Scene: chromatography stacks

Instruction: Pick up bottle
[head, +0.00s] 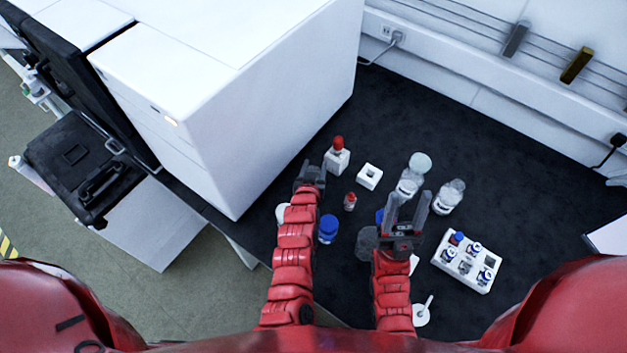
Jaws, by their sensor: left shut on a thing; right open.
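A red-capped bottle (338,143) stands upright at a white block (337,161). My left gripper (311,168) is just left of this block, seen from behind. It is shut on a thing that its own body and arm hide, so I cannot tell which. A small red-capped vial (350,201) and a blue-capped bottle (328,229) stand to the right of my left forearm. My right gripper (407,203) is open and appears empty, fingers pointing away. Two clear bottles, one (410,180) beyond its fingertips and one (449,196) to their right, stand upright.
An empty white square holder (369,177) lies between the red-capped bottle and the clear bottles. A white rack (485,280) with several vials is at the right. Blue and dark items beside my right gripper are partly hidden. A large white instrument (290,100) closes off the left.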

